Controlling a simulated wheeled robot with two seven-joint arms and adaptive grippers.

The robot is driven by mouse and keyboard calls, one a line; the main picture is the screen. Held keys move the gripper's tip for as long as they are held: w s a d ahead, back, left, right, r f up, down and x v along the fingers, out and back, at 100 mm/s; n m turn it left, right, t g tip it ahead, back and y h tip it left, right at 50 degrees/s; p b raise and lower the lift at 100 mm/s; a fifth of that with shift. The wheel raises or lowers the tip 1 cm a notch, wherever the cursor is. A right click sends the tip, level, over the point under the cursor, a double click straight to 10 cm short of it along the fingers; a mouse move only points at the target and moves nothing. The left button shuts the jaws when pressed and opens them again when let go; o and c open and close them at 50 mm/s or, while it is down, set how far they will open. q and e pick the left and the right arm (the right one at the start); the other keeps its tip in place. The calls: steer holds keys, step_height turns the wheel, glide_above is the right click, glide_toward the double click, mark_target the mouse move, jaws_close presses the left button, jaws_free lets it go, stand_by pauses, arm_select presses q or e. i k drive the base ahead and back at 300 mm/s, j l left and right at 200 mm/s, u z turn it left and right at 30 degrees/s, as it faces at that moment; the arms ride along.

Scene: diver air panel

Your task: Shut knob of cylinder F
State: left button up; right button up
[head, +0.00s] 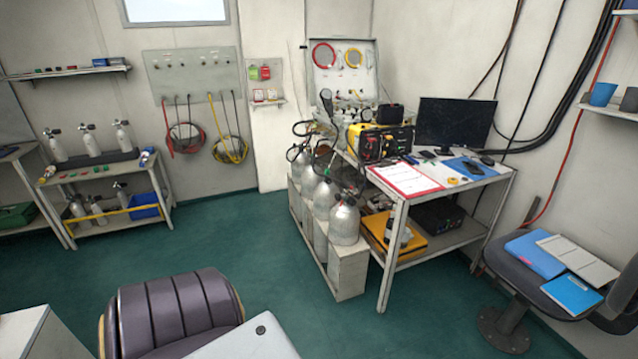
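Several grey gas cylinders (344,224) stand upright in a row in a white rack, left of the desk in the head view. Dark valves and hoses sit on their tops. No letter can be read on them, so I cannot tell which is cylinder F, and the knobs are too small to show whether they are open or shut. The air panel (343,58) with gauges and red and yellow hose coils stands against the wall behind them. Neither of my grippers is in view.
A desk (425,187) with a monitor (455,122) and a yellow-black case (380,143) adjoins the rack. A chair (560,290) holding folders stands at right. A shelf unit (110,172) with smaller cylinders (122,136) is at left. Green floor (250,260) before the rack is clear.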

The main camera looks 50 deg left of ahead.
mark_target(350, 201)
steer(key=j+u, duration=0.15)
steer(key=u, duration=1.35)
